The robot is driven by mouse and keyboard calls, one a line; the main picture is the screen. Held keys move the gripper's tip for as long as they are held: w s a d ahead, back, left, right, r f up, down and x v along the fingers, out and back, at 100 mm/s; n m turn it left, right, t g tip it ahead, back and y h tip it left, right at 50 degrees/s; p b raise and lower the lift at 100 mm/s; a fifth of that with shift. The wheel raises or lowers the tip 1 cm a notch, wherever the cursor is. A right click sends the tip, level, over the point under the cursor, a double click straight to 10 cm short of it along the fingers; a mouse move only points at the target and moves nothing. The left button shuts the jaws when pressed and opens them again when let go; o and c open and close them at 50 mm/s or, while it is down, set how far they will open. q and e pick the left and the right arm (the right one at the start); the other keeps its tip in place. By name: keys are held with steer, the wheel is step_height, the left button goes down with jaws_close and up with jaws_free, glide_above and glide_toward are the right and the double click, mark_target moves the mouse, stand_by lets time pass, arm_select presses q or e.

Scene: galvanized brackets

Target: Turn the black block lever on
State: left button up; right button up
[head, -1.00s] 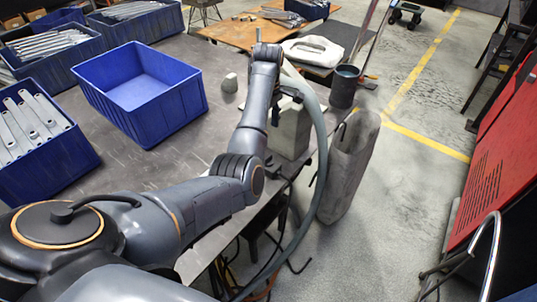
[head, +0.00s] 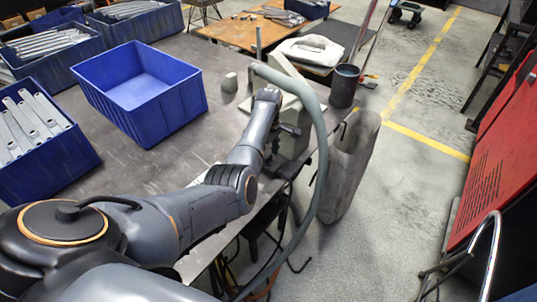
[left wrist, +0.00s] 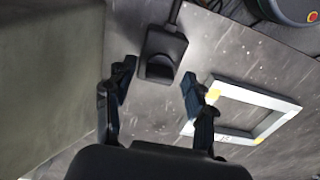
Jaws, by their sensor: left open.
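A small black block (left wrist: 165,48) with a rounded dark lever-like part (left wrist: 160,69) on its near side shows in the left wrist view, on the dark table top. A cable runs from its far end. My left gripper (left wrist: 157,86) is open and empty, its two fingers apart on either side of the view just short of the block. I cannot see contact. In the head view my left gripper (head: 287,134) is partly hidden by my own wrist, beside a grey block-shaped stand (head: 295,115). The black block cannot be made out there. My right gripper is not in view.
A light frame with yellow corners (left wrist: 284,103) lies right of the gripper. An empty blue bin (head: 150,110) stands on the table (head: 160,170); a bin of metal brackets (head: 55,165) is at left. A grey hose (head: 321,150) arches past the table's right edge.

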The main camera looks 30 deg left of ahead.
arm_select(q)
jaws_close()
stand_by(0.3)
